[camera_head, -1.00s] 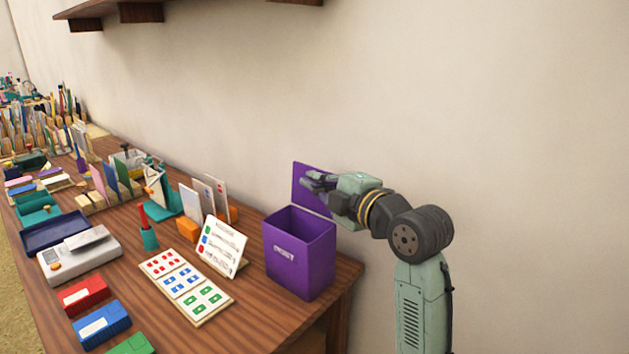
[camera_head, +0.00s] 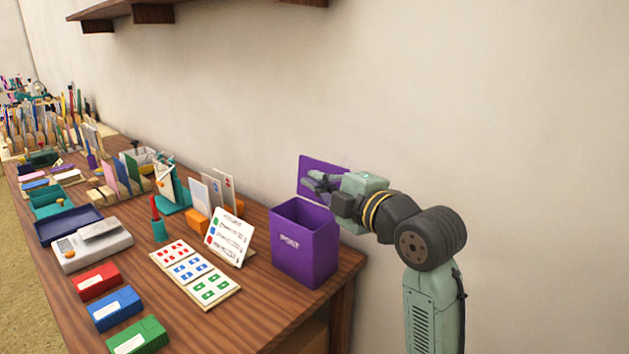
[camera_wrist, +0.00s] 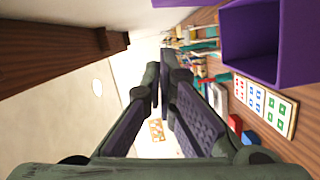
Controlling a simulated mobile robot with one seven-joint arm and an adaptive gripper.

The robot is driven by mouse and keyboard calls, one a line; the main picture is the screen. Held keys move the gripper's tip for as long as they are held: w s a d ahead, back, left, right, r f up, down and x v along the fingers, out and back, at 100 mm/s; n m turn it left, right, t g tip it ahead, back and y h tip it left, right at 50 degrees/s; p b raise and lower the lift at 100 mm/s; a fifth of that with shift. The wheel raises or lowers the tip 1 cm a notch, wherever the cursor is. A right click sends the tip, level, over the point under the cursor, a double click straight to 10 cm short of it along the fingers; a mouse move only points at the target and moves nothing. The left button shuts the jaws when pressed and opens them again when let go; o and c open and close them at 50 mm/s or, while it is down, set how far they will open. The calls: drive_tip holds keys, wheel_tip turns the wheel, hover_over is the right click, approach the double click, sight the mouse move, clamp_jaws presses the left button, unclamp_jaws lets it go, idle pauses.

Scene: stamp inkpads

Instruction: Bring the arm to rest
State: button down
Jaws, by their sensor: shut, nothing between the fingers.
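My gripper (camera_head: 322,183) is at the right in the head view, held above and behind the purple post box, in front of the box's raised purple back panel (camera_head: 316,172). Its fingers point left. In the wrist view my gripper (camera_wrist: 160,72) has its two fingertips close together, with no object held between them. The arm is bent, its links stretching to the right of the table.
The purple post box (camera_head: 305,250) stands at the table's right end. A shelf (camera_head: 150,10) hangs above.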

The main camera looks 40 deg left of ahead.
drive_tip(key=b+v, duration=0.1)
drive_tip(key=v, duration=0.5)
drive_tip(key=shift+f, duration=0.2)
